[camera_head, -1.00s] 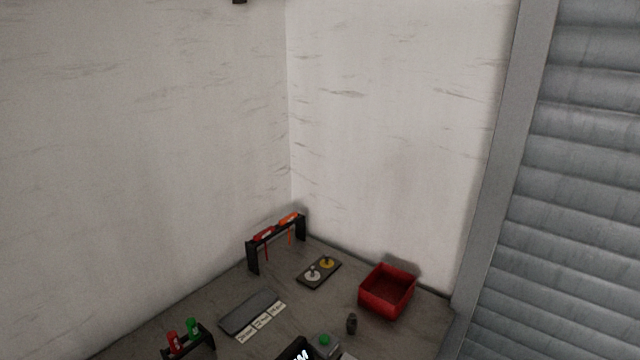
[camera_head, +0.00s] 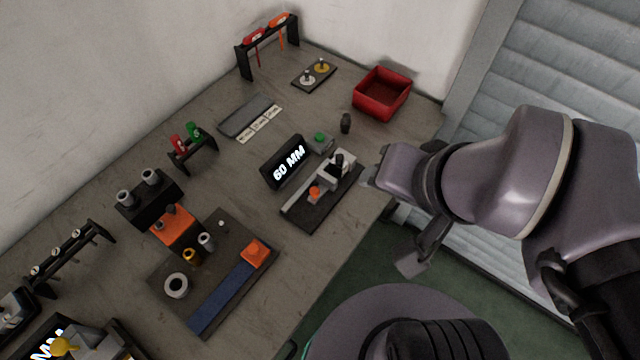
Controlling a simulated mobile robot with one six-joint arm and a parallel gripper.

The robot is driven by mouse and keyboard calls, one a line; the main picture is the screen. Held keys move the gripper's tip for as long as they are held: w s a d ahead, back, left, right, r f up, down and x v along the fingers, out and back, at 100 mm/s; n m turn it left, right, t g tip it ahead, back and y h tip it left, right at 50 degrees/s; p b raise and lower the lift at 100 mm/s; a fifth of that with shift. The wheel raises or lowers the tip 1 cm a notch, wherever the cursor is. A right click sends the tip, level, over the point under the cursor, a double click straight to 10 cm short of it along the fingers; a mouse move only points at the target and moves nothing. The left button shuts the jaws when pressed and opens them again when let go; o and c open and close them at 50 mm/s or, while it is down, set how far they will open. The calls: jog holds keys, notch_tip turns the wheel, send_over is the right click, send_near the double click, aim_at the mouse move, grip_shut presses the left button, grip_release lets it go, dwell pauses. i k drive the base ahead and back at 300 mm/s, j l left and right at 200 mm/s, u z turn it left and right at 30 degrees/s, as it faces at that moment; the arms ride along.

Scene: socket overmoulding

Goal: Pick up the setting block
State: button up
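I cannot tell for sure which thing is the setting block. A dark slab (camera_head: 247,116) with a row of pale labels lies near the back wall; the labels are too small to read. A small dark upright piece (camera_head: 346,122) stands alone right of it. My gripper (camera_head: 372,167) is at the table's right edge, right of the fixture.
A red bin (camera_head: 382,93) stands at the back right. A plate with two round knobs (camera_head: 315,74) and a tool rack (camera_head: 266,42) are behind it to the left. A dark board (camera_head: 176,282) with blue and orange parts fills the front. Bare table lies around the labelled slab.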

aim_at(339, 166)
jog(key=i+l+u, duration=0.2)
jog(key=u, duration=0.2)
jog(key=i+l+u, duration=0.1)
jog(key=l+u, duration=0.25)
jog(key=i+l+u, duration=0.1)
jog(key=l+u, duration=0.3)
jog(key=j, duration=0.1)
